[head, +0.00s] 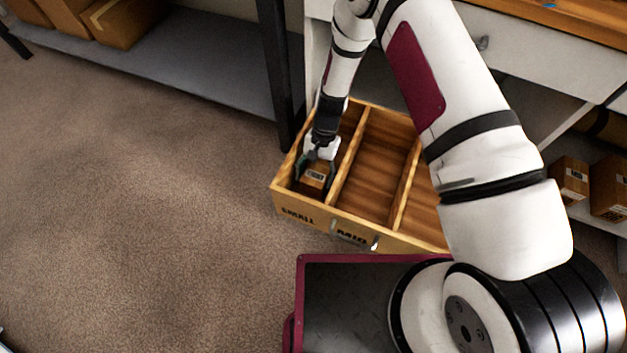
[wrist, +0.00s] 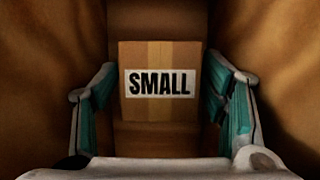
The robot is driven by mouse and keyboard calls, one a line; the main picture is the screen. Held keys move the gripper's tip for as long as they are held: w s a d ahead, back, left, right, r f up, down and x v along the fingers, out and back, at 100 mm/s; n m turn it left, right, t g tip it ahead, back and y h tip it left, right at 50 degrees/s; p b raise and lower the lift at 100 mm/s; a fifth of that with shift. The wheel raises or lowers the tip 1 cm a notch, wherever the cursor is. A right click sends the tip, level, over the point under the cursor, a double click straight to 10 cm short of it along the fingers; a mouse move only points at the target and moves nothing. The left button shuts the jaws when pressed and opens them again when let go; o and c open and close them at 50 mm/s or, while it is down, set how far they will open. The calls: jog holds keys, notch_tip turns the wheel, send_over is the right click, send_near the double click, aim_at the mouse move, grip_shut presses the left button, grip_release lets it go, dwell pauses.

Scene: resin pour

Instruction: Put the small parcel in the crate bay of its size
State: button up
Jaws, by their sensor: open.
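The small parcel (wrist: 160,62) is a brown box with a white label reading SMALL. In the head view the parcel (head: 316,180) is inside the left bay of the wooden crate (head: 300,213), the bay marked SMALL on its front. My gripper (head: 316,172) reaches down into that same bay. In the wrist view my gripper (wrist: 162,98) is open, with one teal-padded finger on each side of the parcel and gaps between pads and box. The parcel's underside is hidden, so I cannot tell for certain that it rests on the bay floor.
The crate's middle bay (head: 378,165), marked MID, is empty; my arm hides much of the right bay. A grey shelf (head: 190,55) with cardboard boxes (head: 122,20) is at the back left. More boxes (head: 570,180) stand at the right. The carpet (head: 130,200) on the left is clear.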

jog(key=p+v, duration=0.2)
jog(key=v, duration=0.6)
jog(key=shift+w+r, duration=0.15)
jog(key=shift+r, duration=0.05)
jog(key=shift+w+d+r, duration=0.1)
jog(key=shift+w+r, duration=0.05)
jog(key=shift+r, duration=0.3)
jog(key=s+d+r+n+t, duration=0.1)
jog(key=s+d+r, duration=0.15)
jog(key=r, duration=0.75)
jog(key=s+d+r+n, duration=0.1)
jog(key=d+r, duration=0.2)
jog(key=r, duration=0.8)
jog(key=s+d+r+t, duration=0.1)
jog(key=d+r, duration=0.1)
jog(key=r, duration=0.8)
jog(key=s+d+r, duration=0.3)
jog(key=s+r, duration=0.1)
jog(key=s, duration=0.5)
jog(key=s+d+r+n+t+h, duration=0.1)
jog(key=s+d+r, duration=0.2)
jog(key=s, duration=0.6)
jog(key=s+d+r+n+t, duration=0.1)
jog(key=s+d+r, duration=0.3)
jog(key=s, duration=0.4)
jog(key=shift+s+r+h, duration=0.4)
jog(key=shift+r, duration=0.15)
